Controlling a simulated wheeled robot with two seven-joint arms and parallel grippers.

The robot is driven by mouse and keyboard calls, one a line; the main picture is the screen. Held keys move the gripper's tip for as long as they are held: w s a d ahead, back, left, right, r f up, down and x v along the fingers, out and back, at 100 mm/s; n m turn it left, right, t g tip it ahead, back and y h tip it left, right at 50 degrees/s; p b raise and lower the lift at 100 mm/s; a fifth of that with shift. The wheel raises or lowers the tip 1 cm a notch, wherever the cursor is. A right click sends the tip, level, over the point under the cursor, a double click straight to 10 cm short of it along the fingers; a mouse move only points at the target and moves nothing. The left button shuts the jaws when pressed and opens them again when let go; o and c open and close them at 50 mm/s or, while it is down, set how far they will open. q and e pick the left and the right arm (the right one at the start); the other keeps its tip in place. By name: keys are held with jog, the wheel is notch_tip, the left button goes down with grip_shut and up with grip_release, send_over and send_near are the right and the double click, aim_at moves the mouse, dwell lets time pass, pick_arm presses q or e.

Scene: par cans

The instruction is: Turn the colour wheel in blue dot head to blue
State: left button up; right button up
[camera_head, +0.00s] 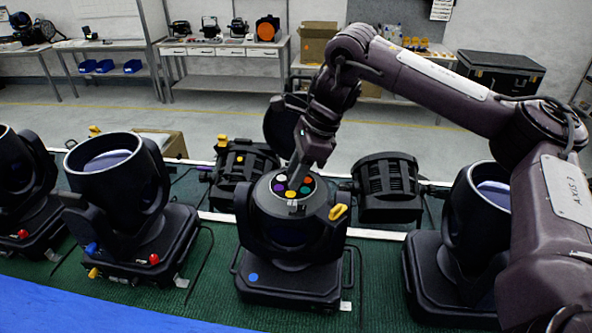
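The blue dot head (290,255) stands upright at the centre of the green surface, with a blue dot on its base front. Its colour wheel (283,181) lies open on top, showing purple, white, yellow, red, green and orange spots. The yellow spot is nearest to me; I make out no blue spot. My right gripper (293,183) points down onto the middle of the wheel, its narrow fingertips at or just above it. The fingertips overlap in this view, so their opening and contact cannot be told. My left gripper is not in view.
A yellow latch (338,212) sticks out at the head's right. Other moving heads stand at the left (120,195) and right (465,240). Black par cans (388,185) sit just behind, and a dark round lid (283,122) rises behind the wheel. Workbenches stand farther back.

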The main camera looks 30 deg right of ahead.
grip_shut()
jog(key=shift+m, duration=0.3)
